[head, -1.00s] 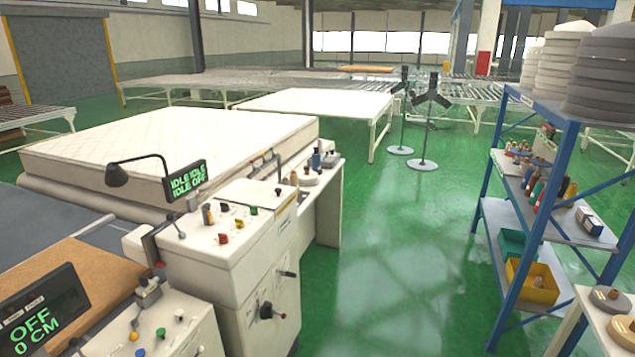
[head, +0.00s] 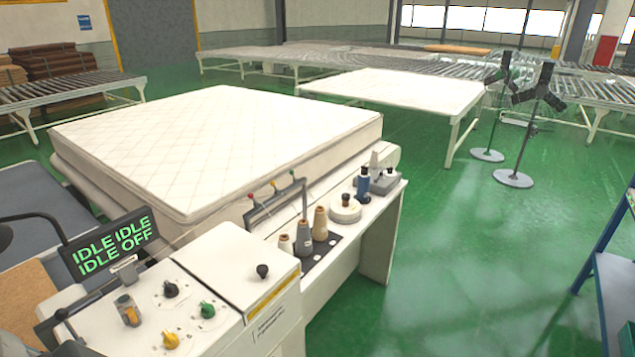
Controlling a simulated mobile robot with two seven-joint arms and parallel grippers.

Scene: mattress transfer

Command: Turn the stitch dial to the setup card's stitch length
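The machine's white control top (head: 238,264) is at the lower left. It carries a black knob (head: 171,289), a green knob (head: 207,309), a yellow knob (head: 171,340) and another black knob (head: 262,271). I cannot tell which of these is the stitch dial. A small display (head: 112,243) behind them reads "IDLE IDLE IDLE OFF". No setup card can be made out. Neither of my grippers is in view.
A quilted white mattress (head: 215,145) lies behind the machine. Thread cones (head: 304,236) and a white disc (head: 345,208) stand on the side shelf. Green floor is clear right of the machine; a blue rack (head: 607,270) edges in.

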